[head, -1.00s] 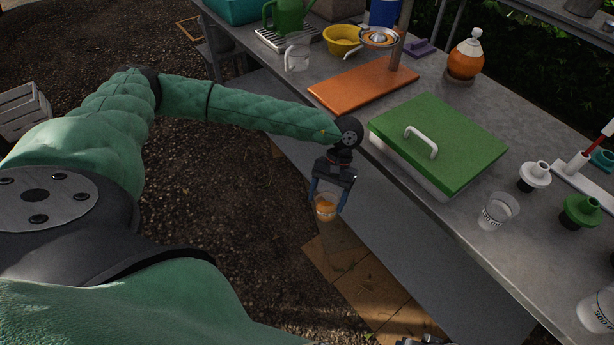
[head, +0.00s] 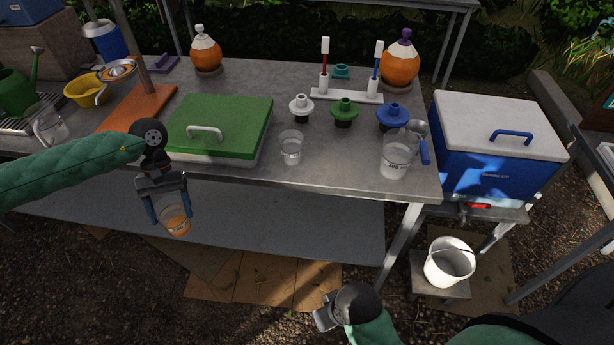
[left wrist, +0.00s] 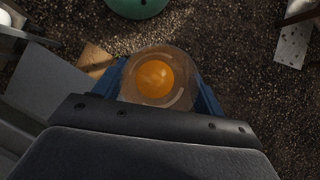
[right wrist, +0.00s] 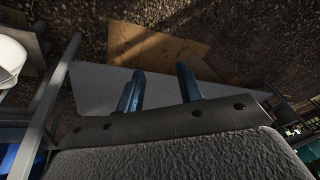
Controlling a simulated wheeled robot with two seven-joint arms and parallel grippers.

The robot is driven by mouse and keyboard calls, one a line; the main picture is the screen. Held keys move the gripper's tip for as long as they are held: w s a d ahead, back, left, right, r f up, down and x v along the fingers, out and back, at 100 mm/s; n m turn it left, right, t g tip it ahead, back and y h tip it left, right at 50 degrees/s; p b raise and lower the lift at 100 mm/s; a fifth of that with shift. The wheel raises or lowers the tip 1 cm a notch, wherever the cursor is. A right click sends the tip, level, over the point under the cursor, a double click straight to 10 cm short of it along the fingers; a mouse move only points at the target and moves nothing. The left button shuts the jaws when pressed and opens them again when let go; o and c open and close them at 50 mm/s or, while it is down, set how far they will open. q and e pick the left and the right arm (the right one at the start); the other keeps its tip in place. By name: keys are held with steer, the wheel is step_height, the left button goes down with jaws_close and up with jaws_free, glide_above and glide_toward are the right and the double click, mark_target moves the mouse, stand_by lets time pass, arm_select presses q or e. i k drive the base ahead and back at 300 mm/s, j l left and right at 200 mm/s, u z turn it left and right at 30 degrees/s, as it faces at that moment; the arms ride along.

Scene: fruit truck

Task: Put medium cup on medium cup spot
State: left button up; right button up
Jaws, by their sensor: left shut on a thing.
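My left gripper (head: 169,208) is shut on a clear cup (head: 177,222) with orange contents. It holds the cup in the air in front of the table's front edge, below the tabletop. In the left wrist view the cup (left wrist: 160,78) sits between the two blue fingers. Another clear cup (head: 291,147) stands on the table right of the green-lidded box, and a larger one (head: 397,157) stands near the right end. I cannot tell a marked cup spot. My right gripper (head: 322,318) is low in front of the table; its fingers (right wrist: 160,90) are apart and empty.
The green-lidded box (head: 222,122) stands on the metal table (head: 330,170). White, green (head: 343,110) and blue (head: 393,114) funnel-like pieces stand behind the cups. A blue cooler (head: 495,150) and a white bucket (head: 450,262) are at the right. Bare tabletop lies between the two standing cups.

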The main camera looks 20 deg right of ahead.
mark_target(339, 165)
steer(key=k+l+z, duration=0.15)
steer(key=k+z, duration=0.15)
steer(key=k+l+z, duration=0.25)
steer(key=k+z, duration=0.1)
steer(key=z, duration=0.55)
